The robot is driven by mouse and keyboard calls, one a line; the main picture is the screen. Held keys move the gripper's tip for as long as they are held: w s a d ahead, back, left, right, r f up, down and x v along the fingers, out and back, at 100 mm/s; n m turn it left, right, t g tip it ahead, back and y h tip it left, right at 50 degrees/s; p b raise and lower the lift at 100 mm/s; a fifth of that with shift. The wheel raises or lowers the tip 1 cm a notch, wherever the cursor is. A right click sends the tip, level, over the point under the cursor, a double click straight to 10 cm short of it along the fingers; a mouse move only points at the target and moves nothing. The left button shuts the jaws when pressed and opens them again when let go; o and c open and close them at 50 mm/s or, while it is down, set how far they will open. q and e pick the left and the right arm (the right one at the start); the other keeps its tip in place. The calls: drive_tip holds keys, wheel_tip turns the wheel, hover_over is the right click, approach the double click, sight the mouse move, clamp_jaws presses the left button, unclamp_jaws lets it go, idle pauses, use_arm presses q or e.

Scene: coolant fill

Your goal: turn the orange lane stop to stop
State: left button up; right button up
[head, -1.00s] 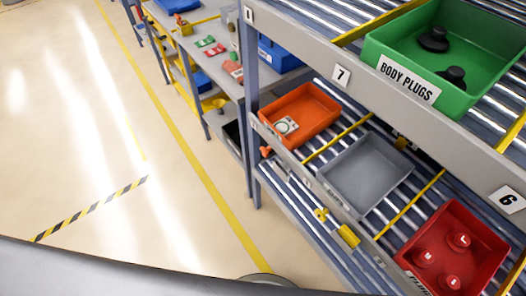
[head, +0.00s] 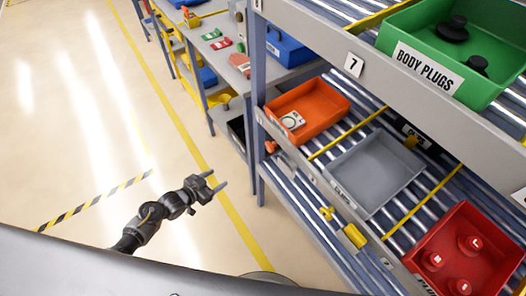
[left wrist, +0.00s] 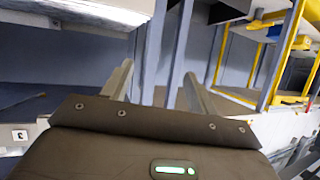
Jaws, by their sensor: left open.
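The orange lane stop (head: 270,146) is a small knob on the shelf's front edge, just below the orange bin, in the head view. Its exact turn is too small to tell. My left gripper (head: 219,179) is open and empty over the floor, to the left of the shelf and a little lower in the picture than the lane stop, apart from it. In the left wrist view my two fingers (left wrist: 157,82) are spread with nothing between them, facing grey shelf posts. I cannot make out the lane stop there. My right gripper is not in view.
The roller shelf holds an orange bin (head: 308,108), a grey bin (head: 374,172) and a red bin (head: 466,258). A yellow lane stop (head: 326,212) sits farther along the edge. A green bin (head: 440,50) is above. The floor (head: 100,140) at left is clear.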

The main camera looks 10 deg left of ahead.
use_arm(q)
drive_tip(key=w+d+r+m+h, duration=0.1)
drive_tip(key=d+r+m+h, duration=0.2)
drive_tip(key=r, duration=0.5)
drive_tip(key=h, duration=0.5)
approach(268, 148)
drive_tip(key=shift+y, duration=0.3)
drive_tip(key=p+x, duration=0.2)
drive_tip(key=x, duration=0.6)
drive_tip(key=shift+w+d, duration=0.1)
drive_tip(key=shift+m, duration=0.3)
clamp_jaws()
